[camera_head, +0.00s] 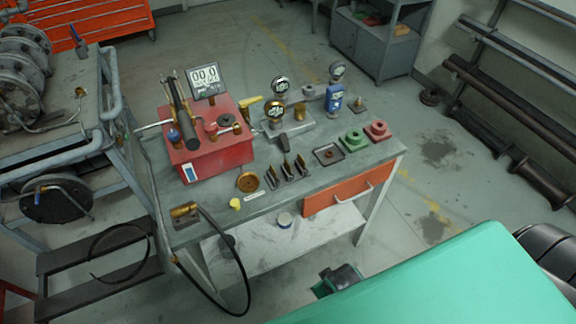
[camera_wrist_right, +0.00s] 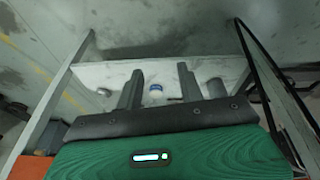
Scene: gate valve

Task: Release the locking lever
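I cannot tell for certain which part is the locking lever. A yellow lever (camera_head: 250,102) sticks up behind the red box on the bench, beside the gauge fittings (camera_head: 288,124). A dark handle (camera_head: 284,139) points toward the front of those fittings. My right gripper (camera_head: 340,280) is low in front of the bench, partly hidden by my green arm, well away from both. In the right wrist view its fingers (camera_wrist_right: 160,85) stand apart with nothing between them, facing the white lower shelf (camera_wrist_right: 95,73). My left gripper is in neither view.
On the bench (camera_head: 220,205) stand a red pump box (camera_head: 215,152) with a display (camera_head: 204,79), a blue device (camera_head: 335,97), green (camera_head: 353,139) and red (camera_head: 377,130) flanged parts. A black hose (camera_head: 235,255) hangs at the front left. An orange drawer (camera_head: 337,197) is below.

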